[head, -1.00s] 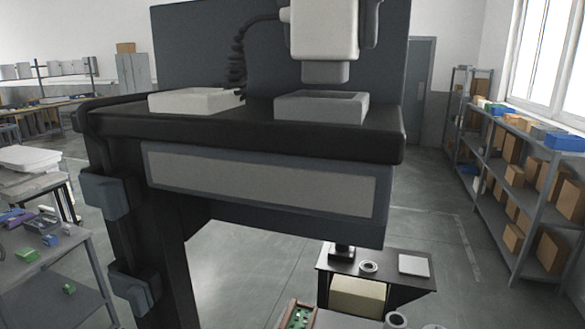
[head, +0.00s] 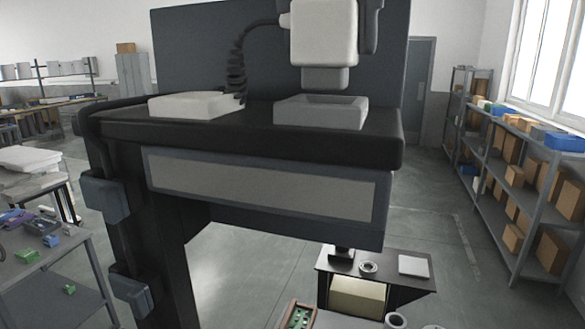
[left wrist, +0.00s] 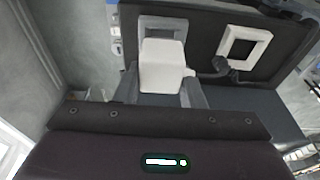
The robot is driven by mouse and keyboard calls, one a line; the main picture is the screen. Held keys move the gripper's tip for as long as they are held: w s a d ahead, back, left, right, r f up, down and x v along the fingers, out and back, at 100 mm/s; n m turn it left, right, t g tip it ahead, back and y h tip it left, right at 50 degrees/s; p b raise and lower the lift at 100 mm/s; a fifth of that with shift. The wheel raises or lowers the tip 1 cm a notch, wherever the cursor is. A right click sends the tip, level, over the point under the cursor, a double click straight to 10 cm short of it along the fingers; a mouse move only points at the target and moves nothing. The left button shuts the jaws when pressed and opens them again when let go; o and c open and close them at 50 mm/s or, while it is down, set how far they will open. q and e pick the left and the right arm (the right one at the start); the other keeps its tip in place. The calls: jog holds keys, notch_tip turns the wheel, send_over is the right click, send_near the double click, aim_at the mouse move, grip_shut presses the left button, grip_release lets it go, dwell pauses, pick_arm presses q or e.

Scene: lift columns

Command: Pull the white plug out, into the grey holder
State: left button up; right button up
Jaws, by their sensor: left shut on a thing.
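The white plug (head: 324,33), with a grey nose and a black cable at its left, is held upright just above the grey holder (head: 320,118), apart from it. My left gripper (head: 330,12) is shut on the plug; only parts of it show at the top edge. The left wrist view shows the plug (left wrist: 163,68) between the grey fingers (left wrist: 168,98), with the holder (left wrist: 168,25) partly hidden behind it. The white socket (head: 190,105) stands to the left on the same shelf, and its opening shows in the wrist view (left wrist: 262,47). My right gripper is not visible.
A dark upright panel (head: 205,55) stands behind the black shelf (head: 250,135). The cable (head: 238,65) hangs between plug and socket. A low table (head: 385,280) stands below at the right, and a rack of boxes (head: 510,180) stands farther right.

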pick_arm(q)
jog(key=shift+f+b, duration=0.7)
jog(key=shift+f, duration=0.3)
dwell(0.4)
jog(key=o, duration=1.3)
jog(key=shift+c, duration=0.2)
notch_tip(320, 180, up, 5)
jog(key=p, duration=0.5)
jog(key=shift+r, duration=1.05)
